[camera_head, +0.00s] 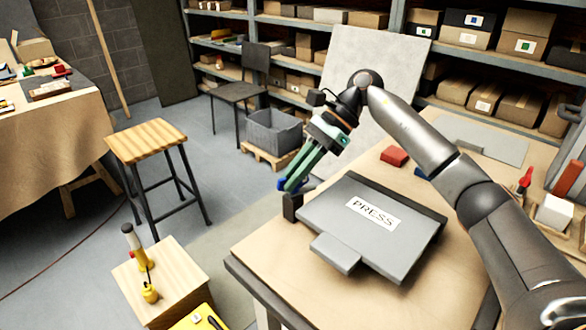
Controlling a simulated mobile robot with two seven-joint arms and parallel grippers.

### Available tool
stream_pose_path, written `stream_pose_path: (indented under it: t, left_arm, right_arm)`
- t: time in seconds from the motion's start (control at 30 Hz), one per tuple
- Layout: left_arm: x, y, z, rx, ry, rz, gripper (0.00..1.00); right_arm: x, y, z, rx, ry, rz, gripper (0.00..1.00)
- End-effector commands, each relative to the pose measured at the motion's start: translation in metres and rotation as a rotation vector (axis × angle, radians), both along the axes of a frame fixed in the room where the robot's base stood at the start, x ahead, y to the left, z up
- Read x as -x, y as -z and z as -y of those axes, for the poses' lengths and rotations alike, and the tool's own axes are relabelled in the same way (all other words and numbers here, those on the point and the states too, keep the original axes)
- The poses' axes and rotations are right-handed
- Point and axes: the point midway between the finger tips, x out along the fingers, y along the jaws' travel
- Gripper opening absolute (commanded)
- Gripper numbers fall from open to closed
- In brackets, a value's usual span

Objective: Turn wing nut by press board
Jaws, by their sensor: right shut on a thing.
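The press board (335,215) is a grey flat panel with a white "PRESS" label (373,214) and a tab at its front edge. It lies on the wooden table. A dark upright post (291,207) stands at its left corner. My right gripper (290,186) reaches down to the top of this post from above. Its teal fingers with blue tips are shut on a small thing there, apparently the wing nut. The wing nut itself is hidden by the fingers. My left gripper is not in view.
A red block (394,156) lies behind the board. A white box (553,213) and a red-handled tool (525,181) are at the table's right. A stool (149,142), a grey bin (274,132) and a low wooden box (160,280) stand left of the table.

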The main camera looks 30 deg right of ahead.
Motion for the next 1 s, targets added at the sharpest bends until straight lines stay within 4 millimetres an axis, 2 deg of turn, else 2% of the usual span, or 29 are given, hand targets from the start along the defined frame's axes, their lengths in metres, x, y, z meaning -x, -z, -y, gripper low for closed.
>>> stream_pose_path:
  t: [0.4,1.0]
  left_arm:
    - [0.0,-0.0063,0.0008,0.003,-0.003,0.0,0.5]
    - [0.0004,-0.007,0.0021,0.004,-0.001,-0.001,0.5]
  right_arm:
    - [-0.0006,-0.0013,0.0002,0.002,-0.267,0.003,0.0]
    - [-0.0001,0.0,0.0008,0.004,-0.343,0.003,0.0]
